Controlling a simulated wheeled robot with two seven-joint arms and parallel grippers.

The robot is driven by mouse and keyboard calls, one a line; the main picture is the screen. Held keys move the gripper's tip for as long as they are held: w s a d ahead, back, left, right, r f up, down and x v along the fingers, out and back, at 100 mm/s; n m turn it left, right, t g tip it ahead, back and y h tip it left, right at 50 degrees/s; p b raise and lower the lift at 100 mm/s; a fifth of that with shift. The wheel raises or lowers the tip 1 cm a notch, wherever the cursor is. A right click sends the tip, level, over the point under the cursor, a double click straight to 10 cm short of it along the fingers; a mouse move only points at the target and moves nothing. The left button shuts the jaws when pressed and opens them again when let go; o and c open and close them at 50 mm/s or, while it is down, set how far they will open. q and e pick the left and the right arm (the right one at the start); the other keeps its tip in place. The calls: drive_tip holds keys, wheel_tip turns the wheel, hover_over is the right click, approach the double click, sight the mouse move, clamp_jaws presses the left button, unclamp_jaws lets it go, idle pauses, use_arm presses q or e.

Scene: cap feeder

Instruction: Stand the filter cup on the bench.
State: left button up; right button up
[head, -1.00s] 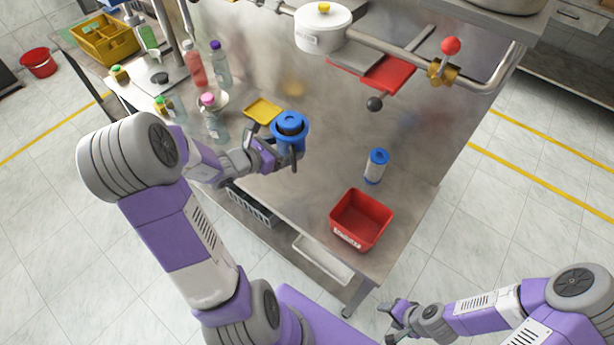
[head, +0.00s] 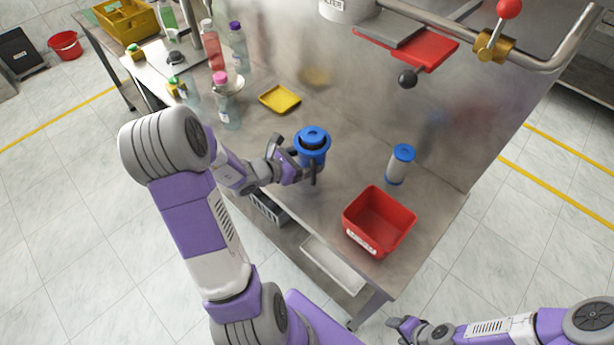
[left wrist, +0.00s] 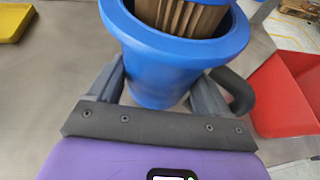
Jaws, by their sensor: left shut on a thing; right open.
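The filter cup is a blue cup (head: 313,156) with a wide rim and a dark handle, over the middle of the bench (head: 345,110) in the head view. My left gripper (head: 296,164) is shut on its body from the left. In the left wrist view the cup (left wrist: 160,65) sits upright between the two fingers (left wrist: 165,92), with a pleated brown filter (left wrist: 185,15) inside. Its handle is at the right. Its base is hidden, so I cannot tell whether it touches the bench. My right gripper (head: 398,325) is open and empty, off the bench's front edge.
A red bin (head: 352,214) stands right of the cup, with a blue-capped white canister (head: 398,167) behind it. A yellow tray (head: 280,98) lies behind the cup. Bottles (head: 228,105) stand at the left. A red lever knob (head: 509,8) is at upper right.

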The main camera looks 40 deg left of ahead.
use_arm(q)
wheel_tip(320, 180, down, 5)
drive_tip(key=shift+f+b, duration=0.15)
drive_tip(key=shift+b, duration=0.75)
drive_tip(key=shift+f, duration=0.1)
drive_tip(key=o, duration=1.1)
drive_tip(key=shift+c, duration=0.2)
